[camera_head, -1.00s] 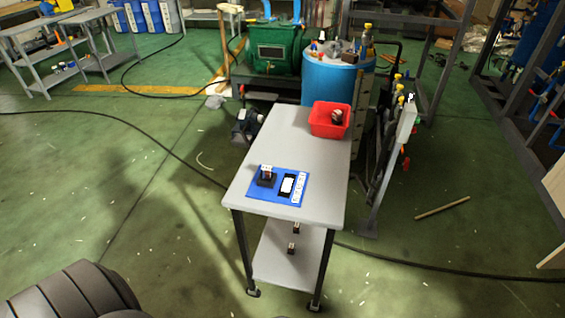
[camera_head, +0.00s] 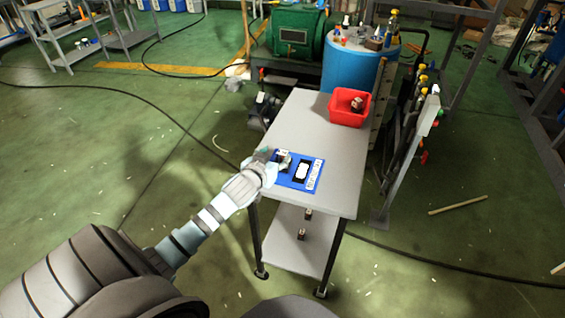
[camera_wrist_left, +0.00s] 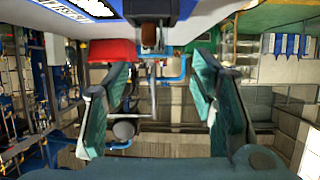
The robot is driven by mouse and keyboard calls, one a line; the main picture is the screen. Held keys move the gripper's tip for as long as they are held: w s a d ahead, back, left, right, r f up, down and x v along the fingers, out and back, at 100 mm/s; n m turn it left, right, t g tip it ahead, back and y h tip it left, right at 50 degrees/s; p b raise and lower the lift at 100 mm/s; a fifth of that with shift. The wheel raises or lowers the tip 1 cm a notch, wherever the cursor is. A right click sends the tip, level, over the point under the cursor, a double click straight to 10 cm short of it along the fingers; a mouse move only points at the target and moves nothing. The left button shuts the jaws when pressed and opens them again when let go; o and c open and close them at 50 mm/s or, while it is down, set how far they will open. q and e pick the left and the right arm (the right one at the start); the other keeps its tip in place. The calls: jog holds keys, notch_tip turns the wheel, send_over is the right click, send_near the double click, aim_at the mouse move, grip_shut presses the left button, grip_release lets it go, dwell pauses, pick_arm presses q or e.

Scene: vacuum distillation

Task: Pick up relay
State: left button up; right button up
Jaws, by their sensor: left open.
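A small relay (camera_head: 284,158) in a dark base sits at the left of the blue mat (camera_head: 288,179) on the grey cart, partly hidden by my gripper in the head view. In the left wrist view a dark block (camera_wrist_left: 150,10) with a brown part (camera_wrist_left: 150,38) shows at the top, between the finger directions. My left gripper (camera_head: 268,160) is at the cart's left edge, beside the relay. In the left wrist view its teal fingers (camera_wrist_left: 160,78) are spread apart with nothing between them. My right gripper is not in view.
The cart top (camera_head: 310,125) is clear between the mat and a red bin (camera_head: 345,118), which holds a small dark item (camera_head: 357,104). A dark slot with a white piece (camera_head: 302,171) is on the mat. Small items lie on the lower shelf (camera_head: 290,245). A blue drum (camera_head: 350,70) stands behind.

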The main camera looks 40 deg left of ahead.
aim_at(282, 153)
pick_arm(q)
jog(key=x, duration=0.1)
jog(key=b+x, duration=0.1)
jog(key=x, duration=0.1)
jog(key=d+x, duration=0.1)
jog(key=x, duration=0.1)
jog(key=shift+w+f+b, duration=0.15)
jog(key=shift+f+b, duration=0.05)
jog(key=shift+b, duration=0.2)
jog(key=shift+w+a, duration=0.15)
jog(key=shift+w, duration=0.1)
jog(key=shift+c, duration=0.2)
grip_shut()
jog(key=shift+r, duration=0.15)
